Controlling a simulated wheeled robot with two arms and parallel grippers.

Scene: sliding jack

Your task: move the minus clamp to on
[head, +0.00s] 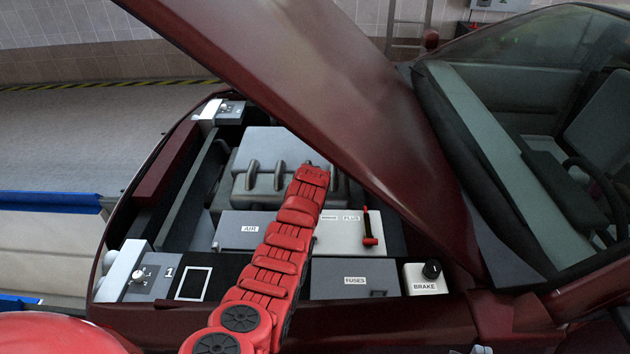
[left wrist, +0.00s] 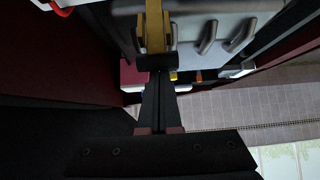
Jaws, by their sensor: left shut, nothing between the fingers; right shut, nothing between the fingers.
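The minus clamp cannot be made out in the head view; my red left arm (head: 290,225) crosses in front of that part of the engine bay. The battery (head: 340,243) has a small minus label and a PLUS label. The red plus clamp (head: 368,227) stands beside the PLUS label. The left gripper is hidden in the head view. In the left wrist view the left gripper (left wrist: 160,68) is shut and empty. A yellow part (left wrist: 154,25) shows just beyond its tips; whether they touch I cannot tell.
The raised dark red hood (head: 330,75) overhangs the bay on the right. A grey engine cover (head: 265,155) lies behind the battery. In front are the fuses box (head: 355,280) and the brake cap (head: 431,270). The AIR box (head: 245,230) is left of the arm.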

